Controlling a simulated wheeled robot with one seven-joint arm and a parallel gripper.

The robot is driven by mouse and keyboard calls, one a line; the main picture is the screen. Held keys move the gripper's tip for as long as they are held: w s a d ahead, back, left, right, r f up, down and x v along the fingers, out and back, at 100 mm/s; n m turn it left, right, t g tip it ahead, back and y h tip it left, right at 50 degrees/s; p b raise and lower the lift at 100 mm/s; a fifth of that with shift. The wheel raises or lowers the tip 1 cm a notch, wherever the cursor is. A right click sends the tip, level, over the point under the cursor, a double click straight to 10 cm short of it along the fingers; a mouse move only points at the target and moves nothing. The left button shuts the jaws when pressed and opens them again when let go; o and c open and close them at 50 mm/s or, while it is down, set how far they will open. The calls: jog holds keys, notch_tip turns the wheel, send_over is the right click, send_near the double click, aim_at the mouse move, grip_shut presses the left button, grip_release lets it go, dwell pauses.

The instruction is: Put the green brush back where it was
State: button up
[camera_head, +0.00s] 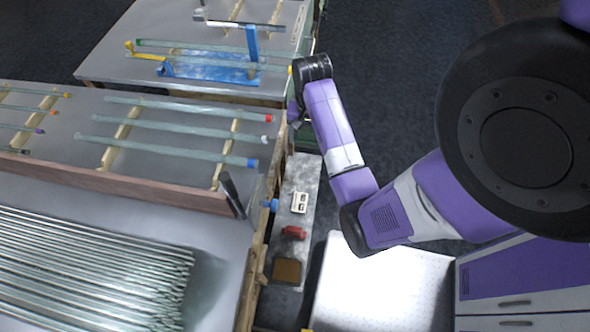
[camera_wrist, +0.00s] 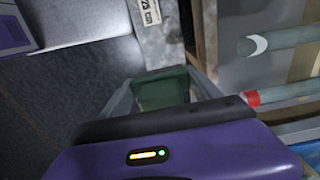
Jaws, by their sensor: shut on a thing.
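The green brush (camera_wrist: 162,91) is in the wrist view, where it appears as a dark green block between the two fingers of my gripper (camera_wrist: 163,84). My gripper is shut on it. The brush is over or near the far end of a narrow grey shelf (camera_wrist: 160,48); I cannot tell whether it touches the shelf. In the head view my wrist and arm cover most of the gripper, and I cannot make out the brush there.
Glass tubes with coloured ends lie on the table to the left, one with a red end (camera_wrist: 252,98) close to my gripper.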

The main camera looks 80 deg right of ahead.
aim_at(305, 174)
notch_tip(305, 174, down, 19)
jog(key=shift+f+b, duration=0.15)
jog(key=shift+b, duration=0.7)
jog(key=shift+f, duration=0.15)
jog(key=o, duration=1.3)
notch_tip(305, 174, up, 12)
jog(key=shift+r+p, duration=0.2)
jog(key=shift+p, duration=0.5)
jog(key=shift+s, duration=0.1)
